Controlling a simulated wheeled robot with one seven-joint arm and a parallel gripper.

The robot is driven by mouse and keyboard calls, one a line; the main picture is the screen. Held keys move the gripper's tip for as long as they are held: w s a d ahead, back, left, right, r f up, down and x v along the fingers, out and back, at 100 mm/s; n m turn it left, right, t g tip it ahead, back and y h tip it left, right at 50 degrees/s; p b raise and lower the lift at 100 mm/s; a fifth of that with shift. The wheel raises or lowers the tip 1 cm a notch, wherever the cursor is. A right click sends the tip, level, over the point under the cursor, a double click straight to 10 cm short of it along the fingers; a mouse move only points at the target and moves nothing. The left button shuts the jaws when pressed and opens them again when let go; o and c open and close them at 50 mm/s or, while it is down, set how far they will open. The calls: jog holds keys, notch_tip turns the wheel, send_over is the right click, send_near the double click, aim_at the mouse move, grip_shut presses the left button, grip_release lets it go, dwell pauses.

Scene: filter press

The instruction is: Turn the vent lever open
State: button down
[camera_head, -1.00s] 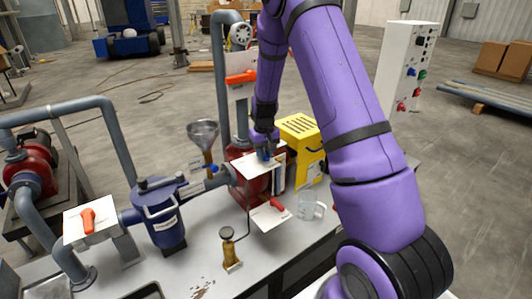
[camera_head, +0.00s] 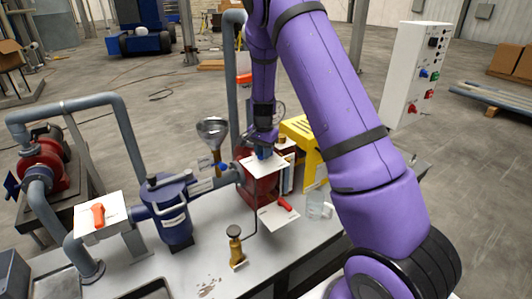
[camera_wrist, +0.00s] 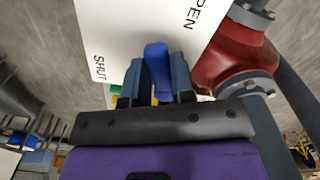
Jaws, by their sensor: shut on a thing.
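A blue lever (camera_wrist: 157,66) stands on a white plate (camera_wrist: 112,35) in the wrist view. The plate carries the words SHUT at left and OPEN at upper right. My gripper (camera_wrist: 159,80) is shut on the blue lever, with one finger on each side of it. The lever lies in the picture between the two words. In the head view, my gripper (camera_head: 263,149) is over the white plate (camera_head: 268,163) on top of the dark red press body (camera_head: 259,190). There the fingers mostly hide the lever.
A red lever (camera_head: 285,204) on another plate, a clear mug (camera_head: 317,207) and a brass fitting (camera_head: 235,242) are near the press. An orange lever (camera_head: 98,214) is further left.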

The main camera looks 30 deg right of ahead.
jog(key=m, duration=0.1)
jog(key=w+m, duration=0.1)
jog(key=m, duration=0.2)
jog(key=shift+w+a+m, duration=0.2)
jog(key=shift+w+m, duration=0.1)
jog(key=shift+w, duration=0.05)
dwell(0.3)
jog(key=c, duration=1)
grip_release()
jog(key=shift+o, duration=0.2)
jog(key=shift+r, duration=0.1)
notch_tip(320, 180, up, 11)
